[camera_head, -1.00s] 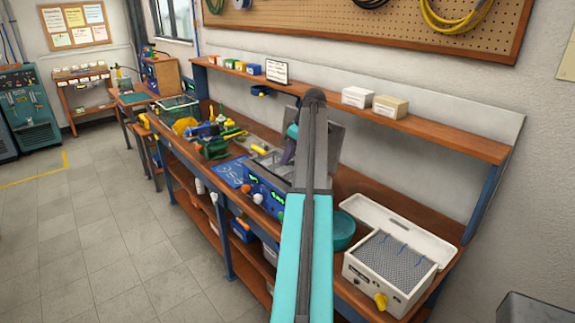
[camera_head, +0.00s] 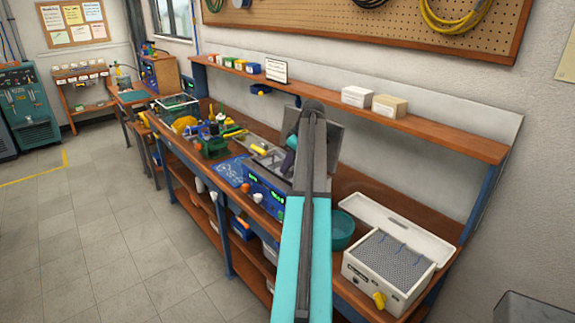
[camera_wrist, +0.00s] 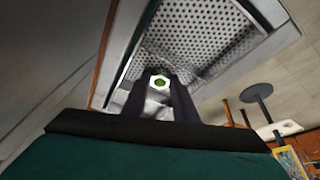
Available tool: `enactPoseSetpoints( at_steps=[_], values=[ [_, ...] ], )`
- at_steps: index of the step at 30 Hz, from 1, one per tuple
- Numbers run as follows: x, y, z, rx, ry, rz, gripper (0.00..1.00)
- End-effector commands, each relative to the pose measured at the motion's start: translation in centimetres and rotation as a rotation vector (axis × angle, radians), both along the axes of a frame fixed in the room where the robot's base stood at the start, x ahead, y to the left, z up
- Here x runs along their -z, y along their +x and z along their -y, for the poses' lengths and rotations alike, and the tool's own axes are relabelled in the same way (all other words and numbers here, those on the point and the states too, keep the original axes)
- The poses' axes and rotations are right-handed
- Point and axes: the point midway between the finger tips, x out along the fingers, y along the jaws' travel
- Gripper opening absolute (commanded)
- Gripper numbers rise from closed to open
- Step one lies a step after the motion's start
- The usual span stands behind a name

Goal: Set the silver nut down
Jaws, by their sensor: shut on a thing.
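The silver nut (camera_wrist: 161,83) is small and six-sided, with a green patch showing through its hole. It is in the wrist view, between the tips of my gripper (camera_wrist: 160,90). The two dark fingers are shut on it. Behind it is a perforated metal surface with a smooth metal rim (camera_wrist: 262,17). I cannot tell the gap between the nut and that surface. In the head view my own arm hides the nut and the fingertips.
A wooden workbench (camera_head: 365,190) runs along the wall with a shelf (camera_head: 440,134) above. A white cleaner box with a perforated basket (camera_head: 390,258) stands at its near end, beside a teal bowl (camera_head: 342,232). A blue instrument (camera_head: 262,190) and cluttered tools sit left of my arm.

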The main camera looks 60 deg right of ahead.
Motion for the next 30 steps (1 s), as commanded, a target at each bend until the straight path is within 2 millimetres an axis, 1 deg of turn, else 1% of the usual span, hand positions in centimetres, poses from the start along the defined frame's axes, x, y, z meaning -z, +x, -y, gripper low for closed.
enactPoseSetpoints(
  at_steps=[1,2,3,5,14,20,26,30],
  values=[
    [0.2,0.0,0.0,0.000,0.000,0.000,0.03],
    [0.2,0.0,0.0,0.000,0.000,0.000,0.28],
    [0.2,0.0,0.0,0.000,0.000,0.000,0.34],
    [0.1,0.0,0.0,0.000,0.000,0.000,0.44],
    [0.1,0.1,0.0,-0.001,0.000,0.000,0.45],
    [-0.5,-0.1,0.0,-0.001,0.000,0.000,0.45],
    [-2.0,-0.7,0.1,-0.001,-0.001,0.001,0.45],
    [-3.6,-1.4,0.1,-0.001,-0.001,0.001,0.45]
  ],
)
